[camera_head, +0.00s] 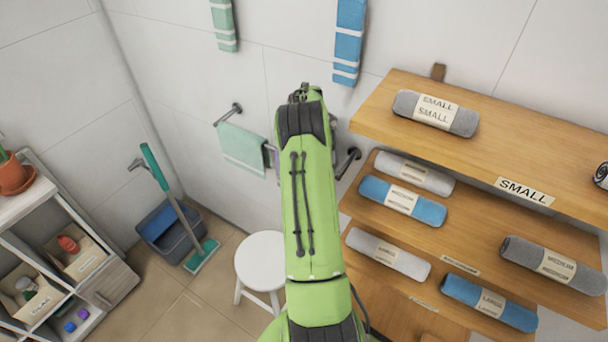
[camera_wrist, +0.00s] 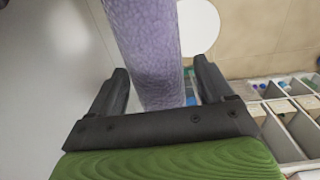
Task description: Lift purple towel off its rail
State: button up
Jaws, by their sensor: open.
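The purple towel (camera_wrist: 147,45) hangs in the upper middle of the wrist view, between the two fingers of my gripper (camera_wrist: 160,72). The fingers stand apart on either side of it, with a gap to the right finger. I cannot tell whether the left finger touches it. In the head view my green arm covers most of the towel and the gripper.
A mint towel (camera_head: 242,150) hangs on the rail left of my arm. A white stool (camera_head: 262,262) stands below. Wooden shelves with rolled towels (camera_head: 436,112) are close on the right. A mop and bucket (camera_head: 170,230) and a white shelf unit (camera_head: 40,205) stand left.

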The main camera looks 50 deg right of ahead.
notch_tip(320, 180, down, 2)
jog(key=shift+d+f, duration=0.1)
jog(key=shift+f, duration=0.15)
jog(key=c, duration=1.1)
jog(key=shift+r, duration=0.1)
notch_tip(320, 180, up, 18)
jog(key=shift+p, duration=1)
